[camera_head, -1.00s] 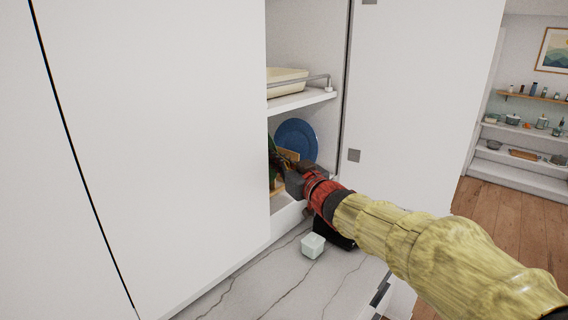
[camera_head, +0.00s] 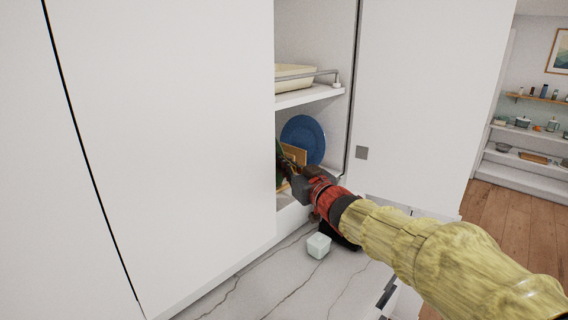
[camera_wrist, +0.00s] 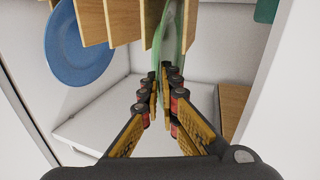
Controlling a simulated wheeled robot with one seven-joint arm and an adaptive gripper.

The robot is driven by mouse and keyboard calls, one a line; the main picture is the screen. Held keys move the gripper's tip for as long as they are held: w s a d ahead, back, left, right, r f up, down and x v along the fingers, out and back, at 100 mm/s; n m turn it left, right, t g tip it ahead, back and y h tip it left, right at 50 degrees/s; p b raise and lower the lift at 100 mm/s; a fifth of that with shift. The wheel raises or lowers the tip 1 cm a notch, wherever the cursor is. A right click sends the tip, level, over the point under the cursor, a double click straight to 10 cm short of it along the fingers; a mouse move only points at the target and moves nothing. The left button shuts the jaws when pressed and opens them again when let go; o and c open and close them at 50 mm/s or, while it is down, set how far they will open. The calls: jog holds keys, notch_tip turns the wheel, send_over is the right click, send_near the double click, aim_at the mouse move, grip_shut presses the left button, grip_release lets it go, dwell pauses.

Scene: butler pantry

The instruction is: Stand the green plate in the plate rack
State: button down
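The green plate (camera_wrist: 163,66) stands nearly edge-on between my fingertips in the wrist view, its far part among the wooden slats. In the head view only a dark green sliver (camera_head: 279,168) shows beside the cabinet front. My gripper (camera_wrist: 166,88) appears shut on the plate's near edge. In the head view my gripper (camera_head: 288,166) reaches into the cabinet's lower opening. The wooden plate rack (camera_wrist: 125,18) shows as several upright slats at the top of the wrist view. Whether the plate rests on the rack's base is hidden.
A blue plate (camera_head: 303,140) stands at the back of the cabinet, left of the slats in the wrist view (camera_wrist: 78,45). A shelf (camera_head: 308,95) with a cream dish (camera_head: 296,77) is above. A pale cube (camera_head: 318,246) sits on the marble counter (camera_head: 270,285).

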jog(key=c, duration=2.4)
grip_release()
jog(key=shift+r, duration=0.15)
jog(key=o, duration=0.4)
jog(key=shift+c, duration=0.2)
jog(key=shift+o, duration=0.4)
jog(key=shift+f, duration=0.2)
jog(key=v, duration=1.2)
